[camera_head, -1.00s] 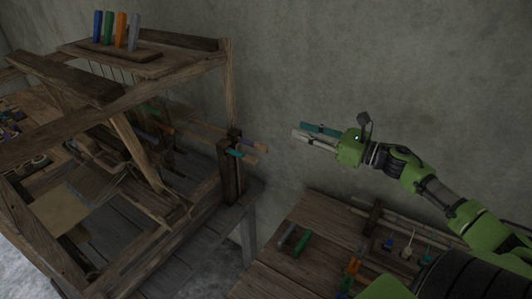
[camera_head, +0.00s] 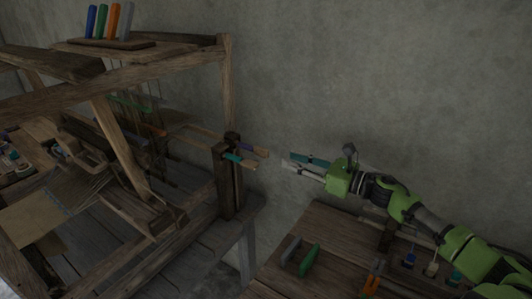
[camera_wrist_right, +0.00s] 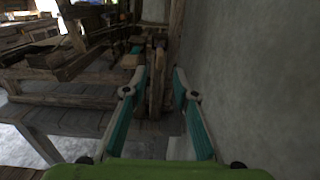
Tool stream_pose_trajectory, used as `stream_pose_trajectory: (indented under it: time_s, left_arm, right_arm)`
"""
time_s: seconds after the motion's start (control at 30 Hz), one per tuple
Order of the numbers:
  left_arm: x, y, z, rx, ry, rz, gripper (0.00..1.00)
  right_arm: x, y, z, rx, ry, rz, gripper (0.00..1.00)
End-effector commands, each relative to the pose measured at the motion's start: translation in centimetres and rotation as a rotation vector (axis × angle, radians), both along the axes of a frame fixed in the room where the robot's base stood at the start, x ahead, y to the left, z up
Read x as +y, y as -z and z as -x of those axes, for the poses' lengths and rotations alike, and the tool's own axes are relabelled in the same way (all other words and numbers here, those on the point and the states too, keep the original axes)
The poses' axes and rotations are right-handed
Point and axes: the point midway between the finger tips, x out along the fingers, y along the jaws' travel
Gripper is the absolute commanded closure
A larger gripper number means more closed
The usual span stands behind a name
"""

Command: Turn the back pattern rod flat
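Two pattern rods stick out to the right of the dark loom post (camera_head: 230,185). The back pattern rod (camera_head: 258,152), nearer the wall, has a purple band. The front rod (camera_head: 245,163) has a teal band. Whether either end lies flat is too small to tell. My right gripper (camera_head: 287,161) is open and empty, pointing left, with a small gap to the rod ends. In the right wrist view its two teal-padded fingers (camera_wrist_right: 159,76) stand apart, with the post (camera_wrist_right: 156,80) and rod ends beyond them. My left gripper is not in view.
The wooden loom frame (camera_head: 110,75) fills the left, with coloured pegs in a board on top. A side table (camera_head: 330,235) at lower right holds a green piece (camera_head: 309,261), a grey piece and small tools. The wall (camera_head: 400,70) is close behind the rods.

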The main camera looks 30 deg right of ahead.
Motion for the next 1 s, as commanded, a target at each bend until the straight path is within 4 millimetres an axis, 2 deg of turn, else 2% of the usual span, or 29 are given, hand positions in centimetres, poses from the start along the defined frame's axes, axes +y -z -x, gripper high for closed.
stream_pose_trajectory:
  time_s: [0.6,0.8,1.0]
  left_arm:
    - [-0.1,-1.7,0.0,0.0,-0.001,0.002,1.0]
    - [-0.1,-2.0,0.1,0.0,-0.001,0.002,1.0]
    - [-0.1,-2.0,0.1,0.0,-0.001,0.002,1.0]
  right_arm:
    - [3.0,-0.3,-7.6,-0.002,0.002,-0.003,0.74]
    - [3.7,-0.1,-8.9,-0.001,0.001,-0.001,0.74]
    - [3.8,0.0,-9.3,0.001,0.001,-0.001,0.74]
